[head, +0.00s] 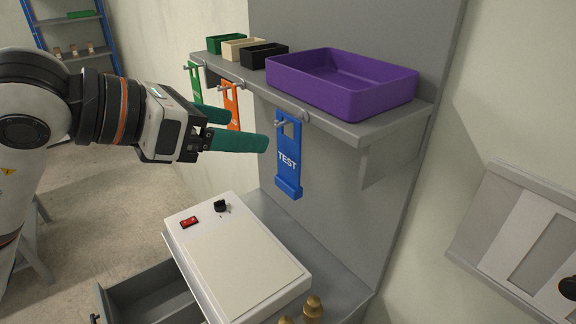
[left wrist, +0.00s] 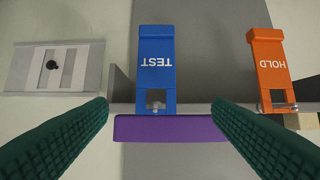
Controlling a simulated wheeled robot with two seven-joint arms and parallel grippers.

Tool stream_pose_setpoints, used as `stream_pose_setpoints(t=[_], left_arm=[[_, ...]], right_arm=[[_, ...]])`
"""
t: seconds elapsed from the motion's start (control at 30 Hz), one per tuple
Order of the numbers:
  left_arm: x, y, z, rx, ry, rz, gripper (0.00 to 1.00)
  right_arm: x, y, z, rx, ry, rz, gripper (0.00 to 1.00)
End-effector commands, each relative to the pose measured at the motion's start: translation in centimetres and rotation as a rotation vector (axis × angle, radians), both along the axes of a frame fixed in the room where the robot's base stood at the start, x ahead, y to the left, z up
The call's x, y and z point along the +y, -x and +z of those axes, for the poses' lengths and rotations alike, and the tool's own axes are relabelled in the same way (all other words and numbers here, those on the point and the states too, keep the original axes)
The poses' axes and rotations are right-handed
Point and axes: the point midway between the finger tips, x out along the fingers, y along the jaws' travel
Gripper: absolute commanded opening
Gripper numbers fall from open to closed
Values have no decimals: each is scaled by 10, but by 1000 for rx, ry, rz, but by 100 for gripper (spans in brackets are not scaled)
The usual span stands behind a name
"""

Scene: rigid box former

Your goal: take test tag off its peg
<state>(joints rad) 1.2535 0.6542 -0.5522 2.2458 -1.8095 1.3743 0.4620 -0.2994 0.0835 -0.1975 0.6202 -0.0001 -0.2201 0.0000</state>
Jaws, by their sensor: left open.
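The blue test tag (head: 288,160) hangs upright from a peg (head: 281,124) at the front edge of the grey shelf. Its white TEST lettering faces out. In the left wrist view the tag (left wrist: 156,65) appears upside down, between the two green fingers and beyond their tips. My left gripper (head: 250,130) is open and empty, just left of the tag in the head view. I see no contact between the fingers and the tag. The peg (left wrist: 156,105) shows through the tag's cut-out in the left wrist view. My right gripper is not in view.
An orange HOLD tag (head: 231,104) and a green tag (head: 195,82) hang to the left, partly behind my gripper. A purple tray (head: 345,85) and small bins (head: 264,56) stand on the shelf (head: 385,128). A white control box (head: 238,255) sits below, above an open drawer (head: 150,295).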

Motion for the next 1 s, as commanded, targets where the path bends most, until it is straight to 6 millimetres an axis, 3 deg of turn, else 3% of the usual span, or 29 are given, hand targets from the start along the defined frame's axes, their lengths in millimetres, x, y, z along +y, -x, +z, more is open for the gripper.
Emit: stream_pose_setpoints(t=[0.3, 0.5, 0.7, 1.0], left_arm=[[-38, -27, -19, 3, -5, 3, 75], [-49, -34, -26, 0, -5, 2, 75], [-73, -44, -33, 5, -5, 0, 75], [-88, -56, -48, -1, -5, 3, 75]], right_arm=[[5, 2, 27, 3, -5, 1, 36], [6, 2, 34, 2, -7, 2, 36], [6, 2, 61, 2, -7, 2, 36], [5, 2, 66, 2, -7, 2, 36]])
